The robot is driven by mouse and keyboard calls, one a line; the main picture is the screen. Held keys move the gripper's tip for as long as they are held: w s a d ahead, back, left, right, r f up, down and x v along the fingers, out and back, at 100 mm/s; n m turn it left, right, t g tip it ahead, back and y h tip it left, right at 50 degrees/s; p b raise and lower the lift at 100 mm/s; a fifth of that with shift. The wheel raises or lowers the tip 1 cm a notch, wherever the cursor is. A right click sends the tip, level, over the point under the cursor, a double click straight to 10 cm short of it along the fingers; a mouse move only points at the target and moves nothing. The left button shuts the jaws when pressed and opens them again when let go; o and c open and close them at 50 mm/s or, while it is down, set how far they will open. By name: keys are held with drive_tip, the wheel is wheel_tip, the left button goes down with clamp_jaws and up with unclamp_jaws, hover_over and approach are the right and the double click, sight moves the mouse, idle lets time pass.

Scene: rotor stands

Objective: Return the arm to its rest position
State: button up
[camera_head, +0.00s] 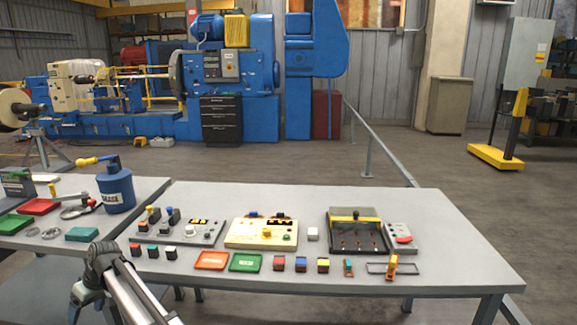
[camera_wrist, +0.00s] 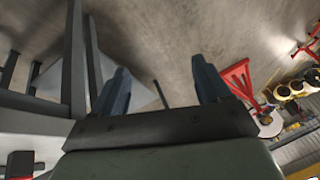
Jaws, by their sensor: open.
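My gripper (camera_wrist: 160,66) shows in the wrist view with its two dark fingers wide apart and nothing between them. Beyond the fingers are bare floor and part of a grey table frame, so it does not point at the tabletop items. In the head view my arm (camera_head: 106,262) is folded low at the front left, at the near edge of the grey table (camera_head: 452,232). I cannot make out the fingers in the head view.
The table carries a cream control box (camera_head: 262,234), a black-and-yellow fixture (camera_head: 357,232), an orange tray (camera_head: 212,260), a green tray (camera_head: 245,262) and several small coloured blocks. A blue grease can (camera_head: 116,189) stands at left. In the wrist view, a red stand (camera_wrist: 240,80) is at right.

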drive_tip(key=s+f, duration=0.3)
drive_tip(key=w+d+f+m+h, duration=0.1)
drive_tip(key=w+d+f+m, duration=0.3)
drive_tip(key=d+f, duration=1.2)
drive_tip(key=d+f+m+h, duration=0.1)
drive_tip(key=d+f, duration=0.5)
drive_tip(key=d, duration=0.4)
drive_tip(key=s+d+f+m+h, duration=0.1)
drive_tip(key=d+f+m, duration=0.1)
drive_tip(key=d+f, duration=0.6)
drive_tip(key=d+f+m+h, duration=0.1)
drive_tip(key=d+f, duration=0.3)
drive_tip(key=d, duration=0.8)
drive_tip(key=s+d+f+m+g, duration=0.1)
drive_tip(key=s+d+f+m, duration=0.15)
drive_tip(key=s+d, duration=0.55)
drive_tip(key=s+d+f+m+g, duration=0.1)
drive_tip(key=s+d+f, duration=0.25)
drive_tip(key=d, duration=0.75)
drive_tip(key=s+d+f+m+g, duration=0.1)
drive_tip(key=s+d, duration=0.5)
drive_tip(key=s, duration=0.3)
drive_tip(key=s+d+f+m+g+h, duration=0.1)
drive_tip(key=s+d+m, duration=0.1)
drive_tip(key=s+d, duration=0.5)
drive_tip(key=shift+s+d+g, duration=0.15)
drive_tip(key=shift+s+g, duration=0.25)
drive_tip(key=shift+s, duration=0.75)
drive_tip(key=shift+f, duration=0.1)
